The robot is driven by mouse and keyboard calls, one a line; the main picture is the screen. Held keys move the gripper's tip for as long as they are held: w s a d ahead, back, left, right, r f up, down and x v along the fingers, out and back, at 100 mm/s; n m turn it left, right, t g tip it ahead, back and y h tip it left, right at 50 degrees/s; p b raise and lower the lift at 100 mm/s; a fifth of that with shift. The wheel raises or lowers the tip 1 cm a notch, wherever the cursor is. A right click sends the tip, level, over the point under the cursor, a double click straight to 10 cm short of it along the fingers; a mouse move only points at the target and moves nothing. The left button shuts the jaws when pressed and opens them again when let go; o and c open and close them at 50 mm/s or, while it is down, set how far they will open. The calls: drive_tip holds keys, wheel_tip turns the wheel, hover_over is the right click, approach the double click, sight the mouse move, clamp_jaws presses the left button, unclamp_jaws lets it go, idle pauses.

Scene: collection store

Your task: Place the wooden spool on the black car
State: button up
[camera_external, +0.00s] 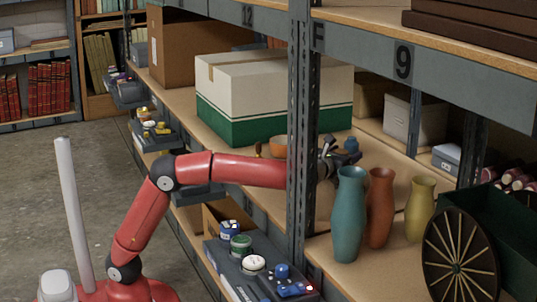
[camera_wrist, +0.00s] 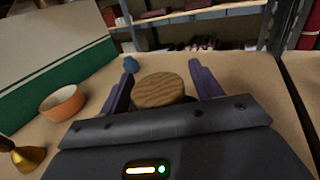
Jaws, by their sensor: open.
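The wooden spool shows in the wrist view as a round wood-grained top (camera_wrist: 158,90). It lies between the two fingers of my gripper (camera_wrist: 162,85) as seen from the wrist, with a gap on each side. Its lower part is hidden by the gripper body. In the external view, my gripper (camera_external: 338,158) is over the shelf board just right of the metal post, and I cannot make out the spool there. My gripper is open. I cannot make out a black car in either view.
An orange bowl (camera_wrist: 63,103), a brass bell (camera_wrist: 24,158) and a blue object (camera_wrist: 131,64) stand nearby. Teal (camera_external: 349,215), terracotta (camera_external: 380,205) and yellow vases (camera_external: 420,208) and a spoked-wheel cart (camera_external: 512,240) stand right.

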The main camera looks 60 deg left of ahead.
drive_tip(key=shift+v, duration=1.2)
drive_tip(key=r, duration=0.2)
drive_tip(key=r+p, duration=0.1)
drive_tip(key=r, duration=0.3)
drive_tip(key=shift+s+d+p, duration=0.15)
drive_tip(key=shift+s+p, duration=0.15)
drive_tip(key=shift+p, duration=0.1)
drive_tip(key=shift+r, duration=0.6)
